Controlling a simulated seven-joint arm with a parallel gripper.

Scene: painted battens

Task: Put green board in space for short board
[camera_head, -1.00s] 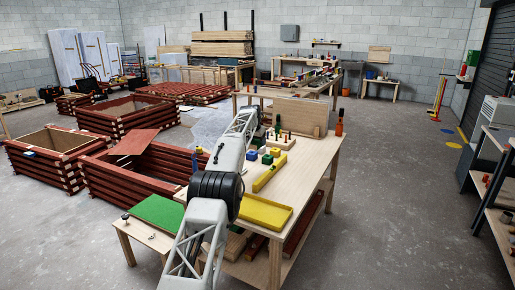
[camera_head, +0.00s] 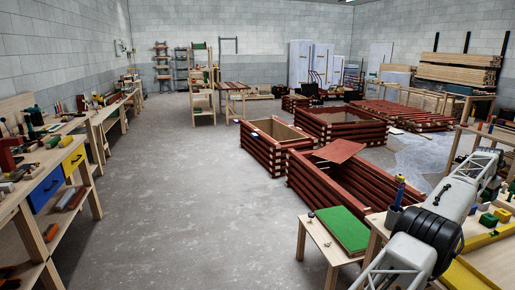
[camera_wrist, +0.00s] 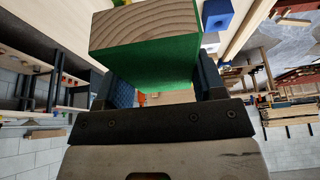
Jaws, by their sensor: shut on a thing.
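The green board (camera_wrist: 165,65) fills the upper middle of the wrist view. Its sides are painted green and its bare, pale end grain faces the camera. My gripper (camera_wrist: 165,85) is shut on it, with one dark finger on each side. In the head view my arm reaches over the workbench at the lower right, and I cannot make out the gripper or the held board clearly there. I cannot identify the space for the short board in either view.
A small table (camera_head: 312,246) with a green panel (camera_head: 341,229) stands left of my arm. Red log-built boxes (camera_head: 355,187) stand behind it. A bench with blue and yellow drawers (camera_head: 45,190) is at the left. The grey floor between is clear.

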